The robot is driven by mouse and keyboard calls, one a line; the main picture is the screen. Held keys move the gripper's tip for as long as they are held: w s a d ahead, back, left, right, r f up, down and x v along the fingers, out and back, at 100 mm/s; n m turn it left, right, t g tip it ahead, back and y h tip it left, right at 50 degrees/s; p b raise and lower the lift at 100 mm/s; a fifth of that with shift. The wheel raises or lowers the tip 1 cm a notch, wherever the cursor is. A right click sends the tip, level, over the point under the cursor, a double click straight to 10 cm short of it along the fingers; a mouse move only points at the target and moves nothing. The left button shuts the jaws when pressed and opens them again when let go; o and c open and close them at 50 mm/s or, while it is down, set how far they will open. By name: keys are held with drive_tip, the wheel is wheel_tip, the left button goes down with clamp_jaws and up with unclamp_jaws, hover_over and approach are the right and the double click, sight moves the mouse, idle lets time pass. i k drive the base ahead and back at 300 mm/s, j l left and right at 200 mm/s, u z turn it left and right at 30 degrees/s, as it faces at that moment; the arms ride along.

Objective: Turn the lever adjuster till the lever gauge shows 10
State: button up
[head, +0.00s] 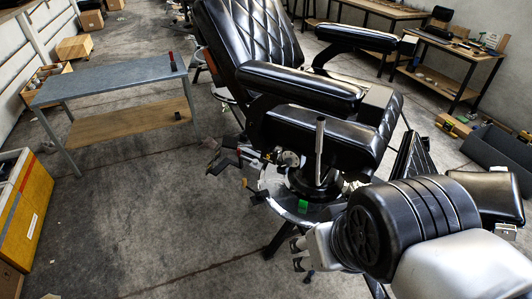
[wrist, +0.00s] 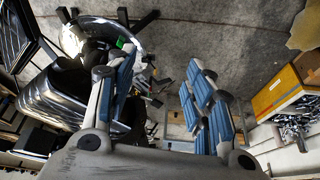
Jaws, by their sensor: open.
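A grey upright lever (head: 320,146) stands beside the black barber chair (head: 300,85), below the armrest. A small round metallic part (head: 290,158) sits just left of it. I cannot tell whether this is the lever gauge or the adjuster, and no reading is legible. My gripper (head: 298,253) is below the chair's round metal base (head: 275,190), apart from the lever. In the wrist view my gripper (wrist: 157,45) shows two spread fingers with blue pads and nothing between them. The lever cannot be made out in the wrist view.
Dark jointed parts (head: 235,160) stick out left of the chair base. A metal-topped table (head: 110,85) stands at the left, with a yellow cabinet (head: 30,215) nearer. Workbenches (head: 455,45) line the back right. The floor (head: 140,210) at left centre is clear.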

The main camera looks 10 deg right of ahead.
sight(288, 162)
drive_tip(key=i+l+u, duration=0.1)
drive_tip(key=l, duration=0.2)
drive_tip(key=i+l+u, duration=0.2)
drive_tip(key=i+l, duration=0.15)
drive_tip(key=l, duration=0.25)
drive_tip(key=i+l, duration=0.15)
drive_tip(key=l, duration=0.15)
drive_tip(key=u, duration=0.05)
